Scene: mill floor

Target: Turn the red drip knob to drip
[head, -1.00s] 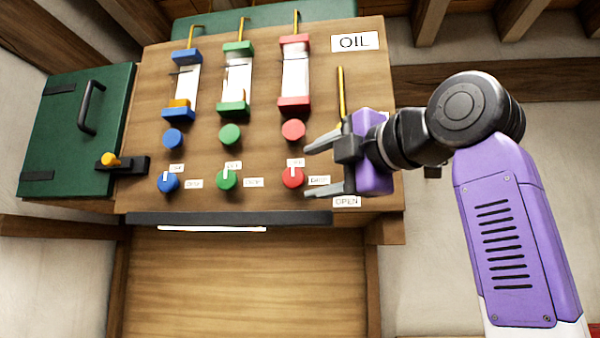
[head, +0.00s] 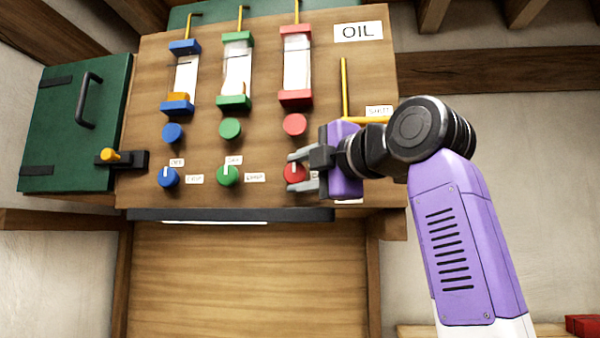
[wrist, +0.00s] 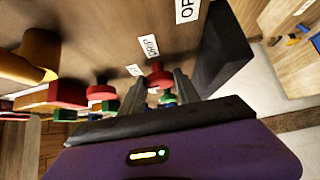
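The red drip knob (head: 292,173) is the lower right one of the knob row on the wooden panel. Its white pointer mark looks upright, towards the OFF side. My gripper (head: 289,172) comes in from the right, open, with one finger above and one below the knob in the head view. In the wrist view the knob (wrist: 160,76) shows between the fingertips (wrist: 158,73); contact cannot be told. A DRIP label (wrist: 149,46) shows clearly there. In the head view my gripper hides most of the red knob's labels.
A blue knob (head: 169,178) and a green knob (head: 227,175) sit to the left in the same row. A round red knob (head: 294,125) is just above. A yellow lever (head: 344,88) stands behind my wrist. A dark ledge (head: 230,215) runs below.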

